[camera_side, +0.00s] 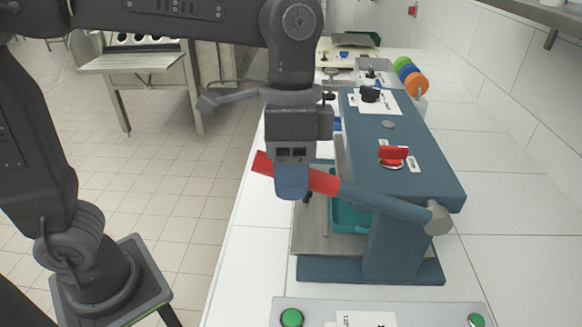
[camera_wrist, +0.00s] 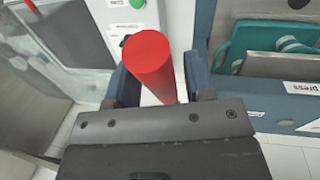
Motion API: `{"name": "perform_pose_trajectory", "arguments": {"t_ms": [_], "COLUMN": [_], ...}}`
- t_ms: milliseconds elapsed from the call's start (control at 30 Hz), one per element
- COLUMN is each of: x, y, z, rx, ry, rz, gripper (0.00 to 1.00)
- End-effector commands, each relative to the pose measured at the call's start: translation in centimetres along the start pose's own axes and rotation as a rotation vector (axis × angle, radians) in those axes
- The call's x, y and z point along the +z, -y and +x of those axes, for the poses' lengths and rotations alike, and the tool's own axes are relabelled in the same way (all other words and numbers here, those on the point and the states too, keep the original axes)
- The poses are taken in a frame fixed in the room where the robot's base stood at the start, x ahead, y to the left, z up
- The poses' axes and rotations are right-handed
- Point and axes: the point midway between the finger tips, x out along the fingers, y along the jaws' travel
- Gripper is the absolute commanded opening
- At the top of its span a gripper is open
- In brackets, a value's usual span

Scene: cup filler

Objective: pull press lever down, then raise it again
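The press lever has a red grip (camera_side: 324,182) and a blue-grey arm (camera_side: 385,202) that runs to a round grey pivot on the side of the blue press (camera_side: 405,160). The lever slopes, with its red end higher than the pivot. My gripper (camera_side: 291,185) is over the red grip, fingers pointing down; in the side view a finger hides part of the grip. In the wrist view the red grip (camera_wrist: 152,65) lies between my two blue fingers (camera_wrist: 160,85), with a narrow white gap on both sides, so the gripper looks open around it.
A teal container (camera_side: 350,215) sits inside the press. A grey panel (camera_side: 380,312) with green buttons is at the front. Orange, blue and green discs (camera_side: 410,75) stand behind the press. A tiled wall bounds the right; the white counter (camera_side: 510,185) beside the press is clear.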

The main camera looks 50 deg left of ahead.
Motion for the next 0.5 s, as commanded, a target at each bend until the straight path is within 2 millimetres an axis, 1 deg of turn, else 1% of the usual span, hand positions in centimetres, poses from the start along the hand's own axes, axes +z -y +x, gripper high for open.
{"name": "perform_pose_trajectory", "arguments": {"t_ms": [33, 400, 500], "x": [0.00, 0.00, 0.00], "y": [0.01, 0.02, 0.02], "z": [-0.01, -0.03, -0.04], "rx": [0.000, 0.000, 0.000], "ry": [0.000, 0.000, 0.000], "rz": [0.000, 0.000, 0.000], "gripper": [0.43, 0.08, 0.00]}}
